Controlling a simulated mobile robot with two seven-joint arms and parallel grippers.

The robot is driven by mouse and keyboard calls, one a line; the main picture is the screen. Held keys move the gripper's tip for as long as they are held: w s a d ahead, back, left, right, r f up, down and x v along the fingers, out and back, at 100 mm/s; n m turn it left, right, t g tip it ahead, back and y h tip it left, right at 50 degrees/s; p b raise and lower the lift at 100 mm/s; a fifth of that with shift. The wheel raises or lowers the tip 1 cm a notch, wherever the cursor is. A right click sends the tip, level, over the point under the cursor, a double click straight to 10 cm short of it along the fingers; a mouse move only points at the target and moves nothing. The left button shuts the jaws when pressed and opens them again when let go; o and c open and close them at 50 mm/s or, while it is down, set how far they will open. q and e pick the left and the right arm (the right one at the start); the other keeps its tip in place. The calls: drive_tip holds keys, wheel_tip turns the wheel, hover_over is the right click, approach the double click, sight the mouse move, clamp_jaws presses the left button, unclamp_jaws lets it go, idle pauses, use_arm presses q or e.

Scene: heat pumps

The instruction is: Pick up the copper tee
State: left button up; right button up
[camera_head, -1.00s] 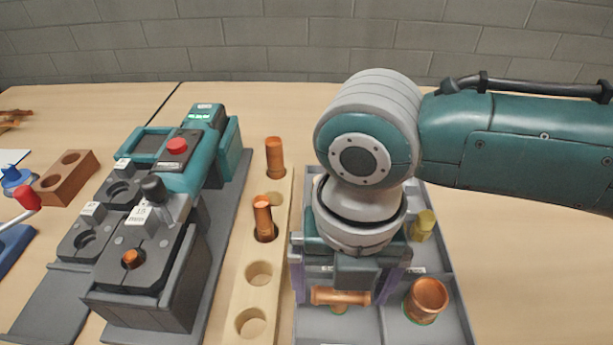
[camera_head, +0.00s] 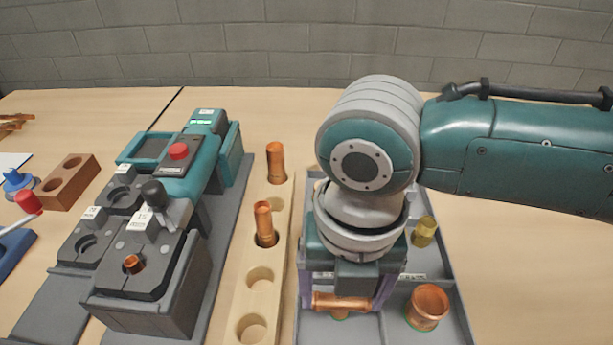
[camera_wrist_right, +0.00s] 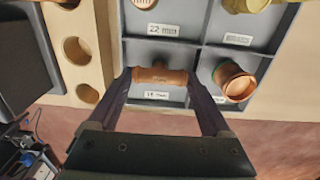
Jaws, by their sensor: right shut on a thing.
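In the right wrist view the tee (camera_wrist_right: 160,76) spans the gap between my fingers, above a white label. My right gripper (camera_head: 343,296) is shut on it, with one purple finger against each end. I cannot tell whether the tee touches the tray floor. The arm's wrist hides the tray's far left part. My left gripper is not in view.
The grey divided tray (camera_head: 459,300) also holds a larger copper fitting (camera_head: 427,306) and a brass fitting (camera_head: 424,231). A wooden rack (camera_head: 238,290) with upright copper pieces stands left of it. A teal-and-black machine (camera_head: 180,175) is farther left. The table at right is clear.

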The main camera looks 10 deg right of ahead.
drive_tip(key=shift+r, duration=0.5)
wheel_tip(320, 180, up, 19)
drive_tip(key=p, duration=0.2)
